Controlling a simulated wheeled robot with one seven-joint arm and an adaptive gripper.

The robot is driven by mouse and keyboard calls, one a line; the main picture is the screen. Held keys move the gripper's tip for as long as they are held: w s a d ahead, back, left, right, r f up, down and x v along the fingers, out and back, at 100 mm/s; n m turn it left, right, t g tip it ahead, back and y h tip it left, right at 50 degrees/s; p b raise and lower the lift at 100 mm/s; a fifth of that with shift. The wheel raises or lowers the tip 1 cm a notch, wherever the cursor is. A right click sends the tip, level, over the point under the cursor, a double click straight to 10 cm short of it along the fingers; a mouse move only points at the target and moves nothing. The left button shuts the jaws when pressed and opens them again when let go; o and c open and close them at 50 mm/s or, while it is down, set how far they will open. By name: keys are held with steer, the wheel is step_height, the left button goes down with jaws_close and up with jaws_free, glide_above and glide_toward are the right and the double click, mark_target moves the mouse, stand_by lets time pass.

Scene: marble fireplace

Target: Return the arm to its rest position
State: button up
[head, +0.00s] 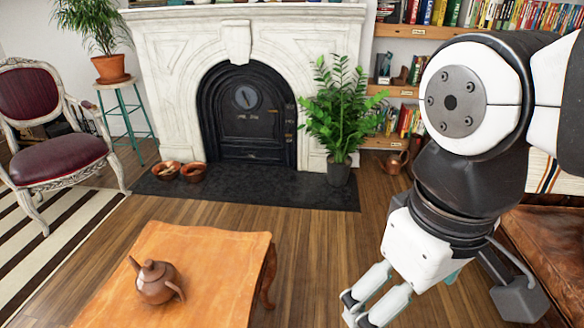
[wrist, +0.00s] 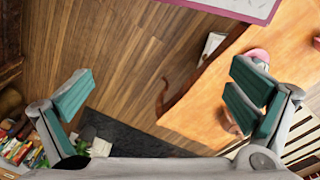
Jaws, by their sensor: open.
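My arm hangs down the right side of the head view, with my gripper (head: 360,310) low in the picture, to the right of the wooden table (head: 205,258). In the wrist view my gripper (wrist: 160,92) has its two teal-padded fingers wide apart, with nothing held between them. Wooden floor shows through the gap. A brown clay teapot (head: 157,282) stands upright on the table, apart from my gripper. The table's edge also shows in the wrist view (wrist: 190,113), partly hidden by the right finger.
A brown leather seat (head: 545,255) is close behind my arm at right. Bookshelves (head: 415,32) stand behind it. A potted plant (head: 340,115) stands by the marble fireplace (head: 170,50). A red armchair (head: 55,155) is at left. Floor (head: 310,250) between table and arm is clear.

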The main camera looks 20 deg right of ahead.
steer(key=shift+s+d+m, duration=0.15)
steer(key=shift+s+m, duration=0.95)
steer(key=shift+s, duration=0.15)
step_height(320, 180, up, 22)
steer(key=t+p, duration=0.3)
steer(key=p, duration=1.7)
steer(key=shift+f+t+y, duration=0.2)
steer(key=shift+t+y, duration=0.1)
